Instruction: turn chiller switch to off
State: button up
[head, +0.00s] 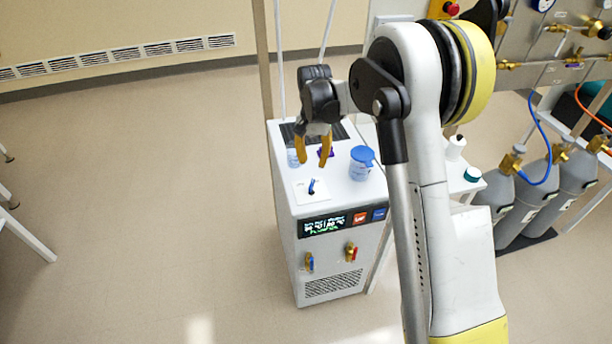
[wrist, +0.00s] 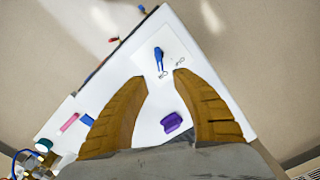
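The chiller (head: 330,262) is a white box with a lit display on its front. Its switch (head: 312,187) is a small blue lever on a white plate on the top, and it also shows in the wrist view (wrist: 159,57). The lever's narrow end points at one of two small labels, which are too small to read surely. My gripper (head: 313,163) hangs above the chiller top, behind the switch in the head view. In the wrist view its two orange-brown fingers (wrist: 161,80) are apart with nothing between their tips; the switch lies just beyond them.
A blue-lidded jar (head: 362,163) stands on the chiller top, right of my gripper. A purple object (wrist: 172,122) lies on the top between the finger bases in the wrist view. Grey gas cylinders (head: 535,190) stand at right. Floor left of the chiller is clear.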

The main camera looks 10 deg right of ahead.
aim_at(312, 181)
notch_tip(312, 181, down, 9)
jog(key=shift+f+b, duration=0.1)
jog(key=shift+b, duration=1)
grip_shut()
